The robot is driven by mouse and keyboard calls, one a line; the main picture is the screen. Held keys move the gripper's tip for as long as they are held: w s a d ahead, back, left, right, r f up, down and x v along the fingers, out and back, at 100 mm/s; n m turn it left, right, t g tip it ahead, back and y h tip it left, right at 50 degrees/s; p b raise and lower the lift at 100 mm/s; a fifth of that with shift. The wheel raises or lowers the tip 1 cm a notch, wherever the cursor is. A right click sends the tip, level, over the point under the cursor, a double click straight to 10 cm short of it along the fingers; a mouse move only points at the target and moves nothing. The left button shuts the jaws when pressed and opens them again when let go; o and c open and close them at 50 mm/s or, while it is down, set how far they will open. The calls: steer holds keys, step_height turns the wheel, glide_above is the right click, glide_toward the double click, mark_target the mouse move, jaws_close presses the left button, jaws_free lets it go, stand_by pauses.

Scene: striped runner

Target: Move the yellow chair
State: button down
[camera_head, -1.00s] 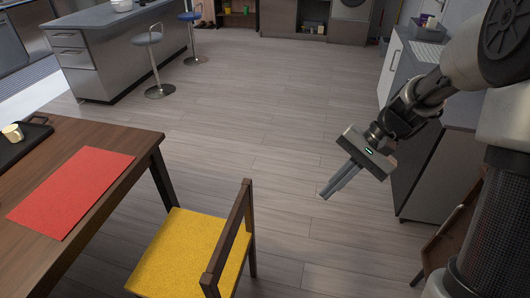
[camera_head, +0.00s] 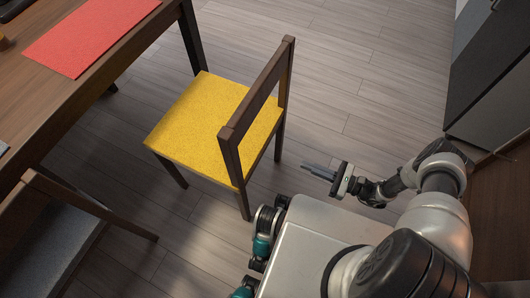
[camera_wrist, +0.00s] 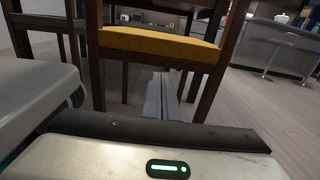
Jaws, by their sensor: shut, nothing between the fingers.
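The yellow chair (camera_head: 213,115) has a yellow seat and a dark wooden frame. It stands upright on the floor beside the table, its backrest (camera_head: 258,97) on the side toward my gripper. My gripper (camera_head: 304,168) is shut and empty, low and a little to the right of the chair, apart from it in the head view. In the wrist view the fingers (camera_wrist: 161,98) point at the chair's lower part, with the yellow seat edge (camera_wrist: 158,44) above them and dark legs on both sides. I cannot tell the exact gap there.
A wooden table (camera_head: 140,42) with a red mat (camera_head: 90,35) stands at the upper left. Another dark chair (camera_head: 65,225) is at the lower left. A grey cabinet (camera_head: 490,80) stands at the upper right. The floor (camera_head: 340,75) behind the chair is clear.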

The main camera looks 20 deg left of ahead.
steer(key=a, duration=1.3)
steer(key=shift+w+a+f, duration=0.25)
steer(key=shift+w+a, duration=0.15)
steer(key=shift+a, duration=0.15)
